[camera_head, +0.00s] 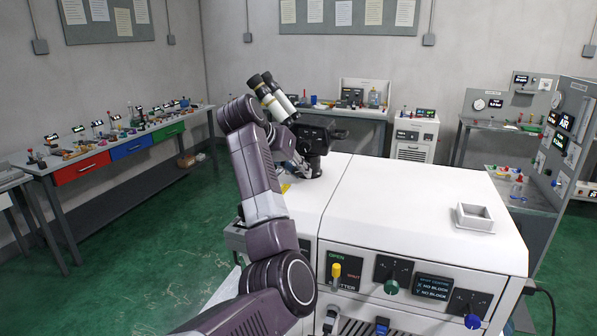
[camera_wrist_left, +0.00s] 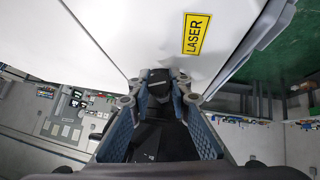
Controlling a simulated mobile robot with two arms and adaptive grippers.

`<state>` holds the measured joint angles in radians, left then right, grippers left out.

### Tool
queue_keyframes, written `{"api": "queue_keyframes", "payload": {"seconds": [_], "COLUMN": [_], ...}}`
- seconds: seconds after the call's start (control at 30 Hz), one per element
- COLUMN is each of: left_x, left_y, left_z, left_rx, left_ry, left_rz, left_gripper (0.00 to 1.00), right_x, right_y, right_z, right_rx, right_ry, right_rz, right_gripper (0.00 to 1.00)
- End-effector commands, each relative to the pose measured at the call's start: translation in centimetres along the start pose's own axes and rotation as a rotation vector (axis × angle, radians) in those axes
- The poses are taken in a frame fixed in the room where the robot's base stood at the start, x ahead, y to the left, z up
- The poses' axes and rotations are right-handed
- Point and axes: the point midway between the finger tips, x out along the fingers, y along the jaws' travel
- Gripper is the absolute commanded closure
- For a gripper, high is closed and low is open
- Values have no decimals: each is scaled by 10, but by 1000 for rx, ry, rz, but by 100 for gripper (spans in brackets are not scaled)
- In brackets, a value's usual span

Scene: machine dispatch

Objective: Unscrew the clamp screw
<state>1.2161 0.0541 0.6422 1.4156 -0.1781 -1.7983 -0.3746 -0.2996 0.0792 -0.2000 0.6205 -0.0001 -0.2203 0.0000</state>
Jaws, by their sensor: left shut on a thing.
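In the left wrist view, the fingertips of my left gripper (camera_wrist_left: 160,92) are closed around a small dark knob, which I take for the clamp screw (camera_wrist_left: 158,78). Its thread is hidden. My right gripper is in neither view.
A yellow LASER label (camera_wrist_left: 196,34) is on the white housing close to the fingers. A small white open box (camera_head: 475,218) sits on the machine top. A bench with red, blue and green drawers (camera_head: 130,145) stands at left. Green floor (camera_head: 130,270) is clear between.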

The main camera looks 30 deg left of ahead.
Motion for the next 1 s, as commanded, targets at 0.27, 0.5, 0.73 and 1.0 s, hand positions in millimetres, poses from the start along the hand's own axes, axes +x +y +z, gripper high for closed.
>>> {"api": "queue_keyframes", "payload": {"seconds": [0.27,0.5,0.73,1.0], "left_x": [1,1,0,0], "left_y": [-1,-1,0,0], "left_z": [1,1,0,-1], "left_rx": [-172,-284,-344,-368], "left_ry": [15,26,32,35], "left_rz": [179,294,359,383], "left_gripper": [100,100,100,100], "right_x": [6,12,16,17], "right_y": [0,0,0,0], "right_z": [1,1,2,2], "right_rx": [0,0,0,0], "right_ry": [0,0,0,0], "right_rz": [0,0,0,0], "right_gripper": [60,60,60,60]}}
